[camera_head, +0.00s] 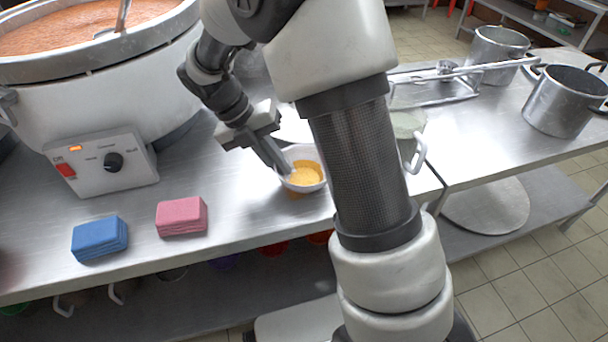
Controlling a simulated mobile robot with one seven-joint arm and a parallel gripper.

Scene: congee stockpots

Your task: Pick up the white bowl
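The white bowl (290,186) stands on the steel counter near its front edge, with something yellow-orange (305,174) inside it. My arm's forearm hides part of its right side. My gripper (281,168) reaches down to the bowl's left rim, its fingers at or just over that rim. The fingers look narrow and close together from this side, and I cannot tell whether they are apart or gripping the rim. The bowl looks upright and appears to rest on the counter.
A large cooker (100,75) of reddish food fills the back left. Blue sponges (100,238) and pink sponges (181,216) lie at the front left. A pale pot (408,124) stands behind my forearm. Metal pots (563,103) stand on the right counter.

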